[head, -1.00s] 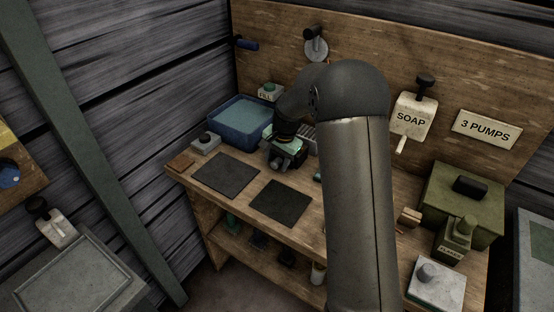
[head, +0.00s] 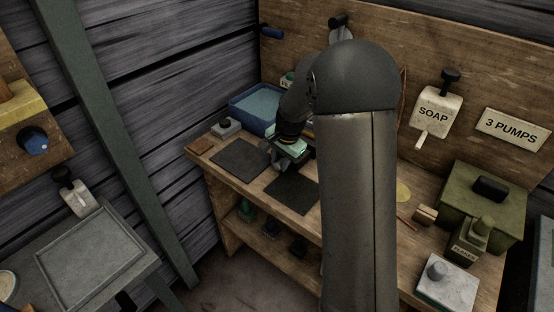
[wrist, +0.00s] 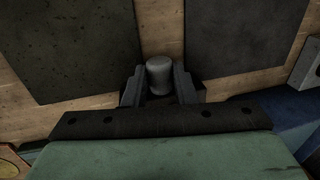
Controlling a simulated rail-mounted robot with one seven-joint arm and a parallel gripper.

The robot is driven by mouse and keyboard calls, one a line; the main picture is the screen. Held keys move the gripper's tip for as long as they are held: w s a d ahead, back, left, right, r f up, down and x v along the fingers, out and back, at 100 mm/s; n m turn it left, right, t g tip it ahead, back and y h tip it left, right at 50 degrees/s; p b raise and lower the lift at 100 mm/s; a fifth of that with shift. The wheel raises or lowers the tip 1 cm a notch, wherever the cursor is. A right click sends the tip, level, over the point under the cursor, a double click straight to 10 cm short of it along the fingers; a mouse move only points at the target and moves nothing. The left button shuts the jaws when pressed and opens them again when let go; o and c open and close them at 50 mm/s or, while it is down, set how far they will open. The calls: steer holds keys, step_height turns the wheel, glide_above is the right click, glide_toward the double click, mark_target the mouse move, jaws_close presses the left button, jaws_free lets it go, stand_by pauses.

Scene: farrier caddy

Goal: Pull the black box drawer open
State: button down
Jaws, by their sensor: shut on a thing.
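My gripper (wrist: 159,88) is shut on a short grey knob (wrist: 159,67), which stands between its two dark fingers in the wrist view. A dark surface shows close around the fingers; I cannot tell whether it is the black box drawer or part of my gripper. In the head view my gripper (head: 279,163) is low over the bench, behind the gap between two dark mats. The body of the black box is not clearly visible, and my arm and gripper cover much of that area.
The left mat (head: 240,159) and right mat (head: 292,194) lie flat in front of my gripper. A blue tub (head: 243,115) stands behind to the left. A green box (head: 470,208) and soap dispenser (head: 436,111) are on the right. My arm hides the bench middle.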

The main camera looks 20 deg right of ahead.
steer(key=c, duration=1.2)
jaws_free()
steer(key=shift+s+a, duration=0.2)
steer(key=shift+a, duration=0.05)
steer(key=shift+o, duration=0.2)
steer(key=shift+d, duration=0.1)
step_height(320, 180, up, 17)
steer(key=s+d, duration=0.2)
steer(key=shift+s, duration=0.35)
